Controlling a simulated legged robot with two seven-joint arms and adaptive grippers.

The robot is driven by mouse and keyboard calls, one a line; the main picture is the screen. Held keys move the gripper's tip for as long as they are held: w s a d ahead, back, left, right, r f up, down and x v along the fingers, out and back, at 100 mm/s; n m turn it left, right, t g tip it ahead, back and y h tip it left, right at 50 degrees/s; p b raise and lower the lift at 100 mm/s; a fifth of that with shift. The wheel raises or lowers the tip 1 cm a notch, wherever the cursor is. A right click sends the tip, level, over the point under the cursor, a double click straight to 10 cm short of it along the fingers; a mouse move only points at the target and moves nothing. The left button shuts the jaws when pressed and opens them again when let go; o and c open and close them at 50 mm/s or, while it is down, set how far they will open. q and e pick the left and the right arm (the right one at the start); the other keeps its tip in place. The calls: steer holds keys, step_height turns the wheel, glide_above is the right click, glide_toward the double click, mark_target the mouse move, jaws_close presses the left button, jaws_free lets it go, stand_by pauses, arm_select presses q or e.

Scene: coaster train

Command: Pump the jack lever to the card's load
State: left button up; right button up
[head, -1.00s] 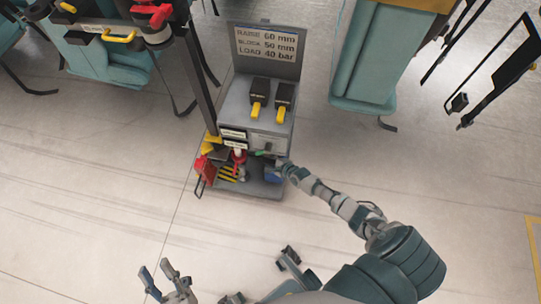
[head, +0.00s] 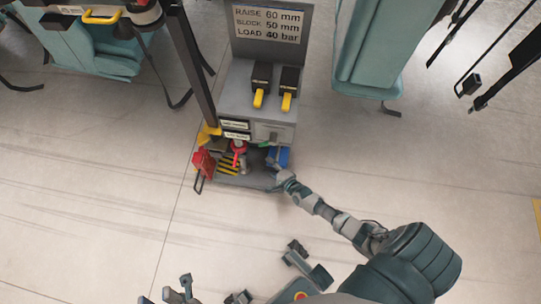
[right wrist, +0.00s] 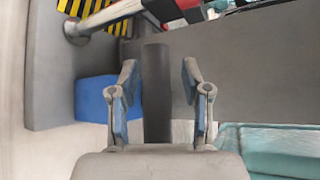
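The card (head: 268,24) stands at the back of the grey cart and reads RAISE 60 mm, BLOCK 50 mm, LOAD 40 bar. A red jack part (head: 240,149) sits on the lower shelf by yellow-black stripes. A small green piece (head: 264,144) shows at the cart's front; I cannot tell whether it belongs to the lever. My right gripper (right wrist: 158,72) is low at the cart's front right, near the blue block (head: 278,157). Its fingers are apart, with a dark grey bar (right wrist: 155,105) between them and visible gaps either side. My left gripper (head: 166,292) is open, at the bottom edge.
The grey cart (head: 232,96) carries two black boxes with yellow handles (head: 260,98). A dark post (head: 190,70) rises at its left, and a red item (head: 203,165) stands low left. Teal seats (head: 370,60) are behind on the right. The floor in front is clear.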

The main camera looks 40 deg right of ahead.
steer(key=v, duration=1.2)
stand_by(1.4)
